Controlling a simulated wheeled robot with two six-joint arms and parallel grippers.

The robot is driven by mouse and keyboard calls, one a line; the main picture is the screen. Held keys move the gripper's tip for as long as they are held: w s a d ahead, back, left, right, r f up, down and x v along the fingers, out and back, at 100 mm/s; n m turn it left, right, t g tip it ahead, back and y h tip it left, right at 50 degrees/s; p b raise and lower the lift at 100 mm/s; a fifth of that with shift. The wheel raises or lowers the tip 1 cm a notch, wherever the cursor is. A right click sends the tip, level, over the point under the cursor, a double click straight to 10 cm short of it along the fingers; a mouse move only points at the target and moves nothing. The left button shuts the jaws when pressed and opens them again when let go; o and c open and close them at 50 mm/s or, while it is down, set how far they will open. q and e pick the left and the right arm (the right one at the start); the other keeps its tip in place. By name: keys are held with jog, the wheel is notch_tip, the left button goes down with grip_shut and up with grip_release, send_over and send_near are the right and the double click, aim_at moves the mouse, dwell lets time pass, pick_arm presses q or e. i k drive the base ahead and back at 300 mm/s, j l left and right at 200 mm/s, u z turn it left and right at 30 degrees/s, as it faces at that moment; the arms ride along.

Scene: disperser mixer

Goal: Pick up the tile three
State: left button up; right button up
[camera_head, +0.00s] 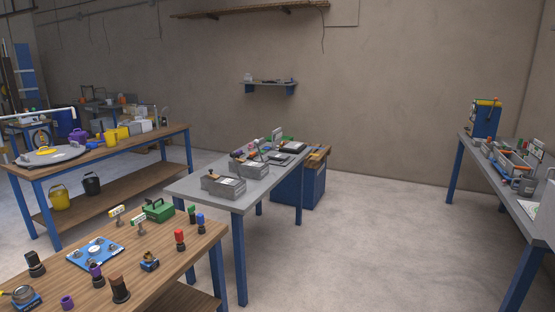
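I cannot make out a tile marked three in this view. A blue square plate (95,253) with small grey pieces and a round white centre lies on the near wooden table (190,250). Small signs on stands (117,212) are behind it, too small to read. Neither of my grippers is in view.
The near table also holds a green box (158,210), a red-topped item (180,240) and dark cylinders (120,289). A grey table (245,201) with metal boxes (223,185) stands behind it. Another bench (530,212) is at right. The floor (375,240) between is clear.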

aim_at(275, 156)
jog(key=i+l+z, duration=0.1)
jog(key=i+z, duration=0.35)
jog(key=i, duration=0.9)
jog(key=i+l, duration=0.1)
jog(key=i, duration=3.2)
jog(key=i+u, duration=0.4)
jog(key=i+l+u, duration=0.2)
jog(key=u, duration=0.15)
jog(key=i+l+u, duration=0.75)
jog(key=j, duration=0.1)
